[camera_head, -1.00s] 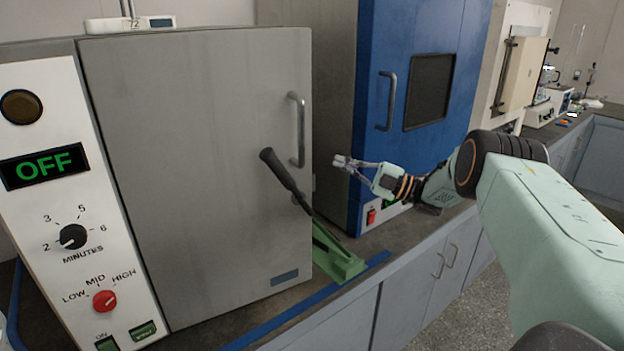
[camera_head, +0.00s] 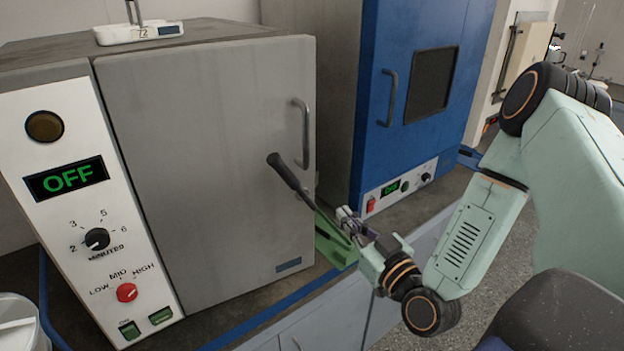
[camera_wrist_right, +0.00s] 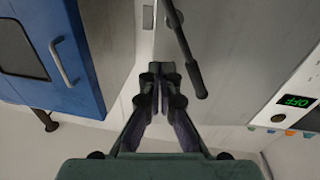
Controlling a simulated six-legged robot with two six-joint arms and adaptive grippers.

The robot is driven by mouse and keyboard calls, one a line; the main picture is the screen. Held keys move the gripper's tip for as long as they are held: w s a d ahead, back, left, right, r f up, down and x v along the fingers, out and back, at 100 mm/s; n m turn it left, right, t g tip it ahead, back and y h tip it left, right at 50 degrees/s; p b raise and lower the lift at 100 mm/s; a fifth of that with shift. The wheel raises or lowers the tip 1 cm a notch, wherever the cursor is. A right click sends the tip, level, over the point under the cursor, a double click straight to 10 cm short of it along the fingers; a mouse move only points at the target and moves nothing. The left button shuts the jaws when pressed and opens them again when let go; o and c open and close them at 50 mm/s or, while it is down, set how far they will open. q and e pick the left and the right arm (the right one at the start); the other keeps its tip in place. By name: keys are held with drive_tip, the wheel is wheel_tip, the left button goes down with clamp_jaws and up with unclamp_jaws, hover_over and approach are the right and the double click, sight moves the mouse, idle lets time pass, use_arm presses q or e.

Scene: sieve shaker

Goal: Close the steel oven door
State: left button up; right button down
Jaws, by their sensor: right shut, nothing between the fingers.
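The steel oven door (camera_head: 205,150) is a grey panel with a vertical bar handle (camera_head: 302,135) near its right edge. It looks flush or nearly flush with the steel oven's body; I cannot tell whether a small gap is left. My right gripper (camera_head: 345,215) is shut and empty, low in front of the door's right edge, close to the green-based lever tool. In the right wrist view the shut fingertips (camera_wrist_right: 160,72) point toward the door (camera_wrist_right: 225,50), which shows upside down. I cannot tell whether they touch anything. My left gripper is not in view.
A green-based tool (camera_head: 333,245) with a black handle (camera_head: 290,180) stands before the door. A blue oven (camera_head: 368,130) stands to the right. The OFF control panel (camera_head: 85,190) is left of the door. A white container (camera_head: 18,325) is at the lower left.

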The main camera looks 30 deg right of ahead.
drive_tip(key=s+a, duration=0.2)
drive_tip(key=b, duration=0.1)
approach(306, 181)
drive_tip(key=shift+m+g, duration=0.4)
drive_tip(key=w, duration=0.2)
drive_tip(key=w+r, duration=0.1)
drive_tip(key=w, duration=0.2)
drive_tip(key=shift+w, duration=0.15)
drive_tip(key=shift+w+f, duration=0.15)
drive_tip(key=shift+w, duration=0.75)
drive_tip(key=shift+s+d, duration=0.1)
drive_tip(key=shift+s, duration=0.05)
